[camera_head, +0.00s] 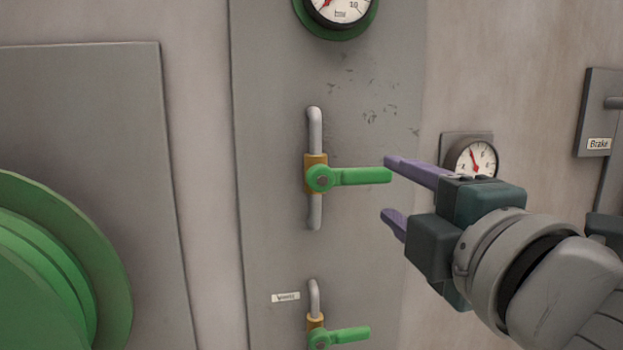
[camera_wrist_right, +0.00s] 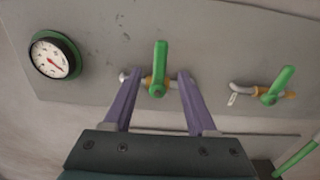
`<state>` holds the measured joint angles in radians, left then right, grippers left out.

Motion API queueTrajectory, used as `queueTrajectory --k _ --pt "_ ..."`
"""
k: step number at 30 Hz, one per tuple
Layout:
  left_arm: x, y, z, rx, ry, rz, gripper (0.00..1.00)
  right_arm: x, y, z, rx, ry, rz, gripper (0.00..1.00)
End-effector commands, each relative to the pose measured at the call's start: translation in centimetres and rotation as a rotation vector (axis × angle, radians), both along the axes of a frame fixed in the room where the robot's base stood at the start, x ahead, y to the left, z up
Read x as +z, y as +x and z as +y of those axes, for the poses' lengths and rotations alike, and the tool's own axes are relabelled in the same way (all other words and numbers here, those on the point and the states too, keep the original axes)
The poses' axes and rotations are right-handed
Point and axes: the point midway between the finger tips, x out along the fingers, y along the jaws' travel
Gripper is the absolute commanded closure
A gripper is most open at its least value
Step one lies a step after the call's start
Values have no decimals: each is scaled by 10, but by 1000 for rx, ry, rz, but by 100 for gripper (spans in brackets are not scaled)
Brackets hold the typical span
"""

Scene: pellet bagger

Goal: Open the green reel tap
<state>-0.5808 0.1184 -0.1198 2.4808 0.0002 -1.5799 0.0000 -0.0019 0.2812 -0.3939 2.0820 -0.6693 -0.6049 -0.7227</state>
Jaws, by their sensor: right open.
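Two taps with green levers and brass bodies sit on a grey wall panel. The upper tap (camera_head: 350,176) has its lever pointing right, across its upright grey pipe. The lower tap (camera_head: 345,334) also has its lever pointing right. I cannot read which one is the reel tap. My right gripper (camera_head: 388,188) is open and empty, just right of the upper lever's end. In the right wrist view the upper tap's lever (camera_wrist_right: 160,66) shows between the two purple fingers, and the lower tap (camera_wrist_right: 277,88) is off to the right. My left gripper is out of view.
A green-rimmed gauge (camera_head: 340,12) sits above the upper tap. A smaller gauge (camera_head: 472,158) is behind my right gripper. A small label (camera_head: 286,297) is beside the lower tap. A large green reel (camera_head: 60,270) fills the lower left. A "Brake" plate (camera_head: 598,125) is at the right.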

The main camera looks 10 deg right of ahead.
Motion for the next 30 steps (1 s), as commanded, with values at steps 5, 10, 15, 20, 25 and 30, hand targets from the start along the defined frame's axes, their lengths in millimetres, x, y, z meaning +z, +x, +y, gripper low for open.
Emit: queueTrajectory --k 5,10,15,20,25,30 --pt "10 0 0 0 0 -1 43 3 32 1 -1 2 0 43" --pt "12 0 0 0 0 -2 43 1 51 1 -2 4 2 43" --pt "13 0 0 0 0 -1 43 0 58 2 -1 4 1 43" --pt "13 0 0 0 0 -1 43 0 59 2 -1 4 2 43" --pt "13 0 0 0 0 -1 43 0 58 2 -1 5 2 52" --pt "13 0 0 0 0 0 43 -1 58 2 -1 4 2 71"
